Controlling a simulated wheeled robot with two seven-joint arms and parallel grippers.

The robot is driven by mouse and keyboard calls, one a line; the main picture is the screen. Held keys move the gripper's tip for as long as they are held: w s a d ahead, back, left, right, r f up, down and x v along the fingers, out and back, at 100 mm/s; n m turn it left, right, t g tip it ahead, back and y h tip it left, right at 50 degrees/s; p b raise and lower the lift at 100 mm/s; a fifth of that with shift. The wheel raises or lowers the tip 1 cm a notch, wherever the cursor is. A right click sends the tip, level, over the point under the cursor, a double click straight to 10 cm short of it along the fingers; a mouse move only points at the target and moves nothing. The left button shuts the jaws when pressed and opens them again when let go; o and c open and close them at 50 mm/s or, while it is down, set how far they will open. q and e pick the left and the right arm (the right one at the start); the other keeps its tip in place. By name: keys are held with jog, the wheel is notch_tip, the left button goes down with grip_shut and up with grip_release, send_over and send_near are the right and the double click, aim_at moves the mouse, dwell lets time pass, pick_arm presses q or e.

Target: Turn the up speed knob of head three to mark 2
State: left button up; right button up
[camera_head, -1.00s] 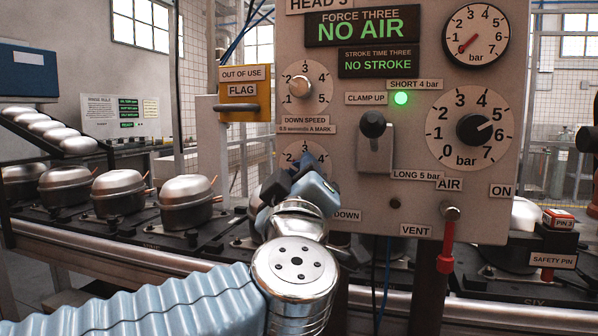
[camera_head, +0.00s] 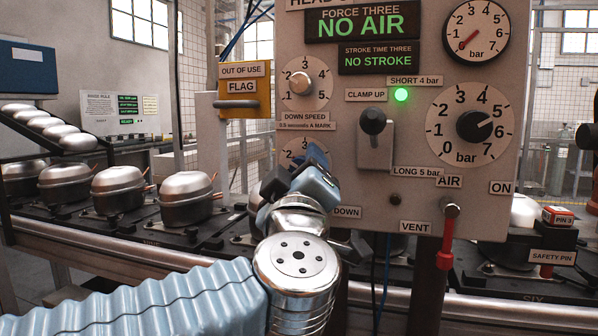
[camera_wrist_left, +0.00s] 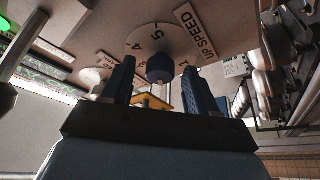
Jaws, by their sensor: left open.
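The up speed dial (camera_head: 291,148) is low on the head three panel, mostly hidden behind my left gripper (camera_head: 302,172) in the head view. In the left wrist view the dial (camera_wrist_left: 140,40) appears upside down beside its UP SPEED label (camera_wrist_left: 196,33). Its dark blue knob (camera_wrist_left: 160,68) shows there between the fingertips of my left gripper (camera_wrist_left: 162,75), with visible gaps on both sides. The gripper is open. I cannot read the knob's pointer mark. My right gripper is out of view.
The down speed knob (camera_head: 300,83) is just above. The clamp lever (camera_head: 373,122), pressure knob (camera_head: 474,126) and red-handled air valve (camera_head: 446,240) are to the right. The yellow flag holder (camera_head: 244,90) is left. Compressors (camera_head: 187,200) stand along the conveyor.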

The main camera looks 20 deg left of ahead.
pick_arm(q)
jog(key=b+v, duration=0.2)
jog(key=v, duration=1.2)
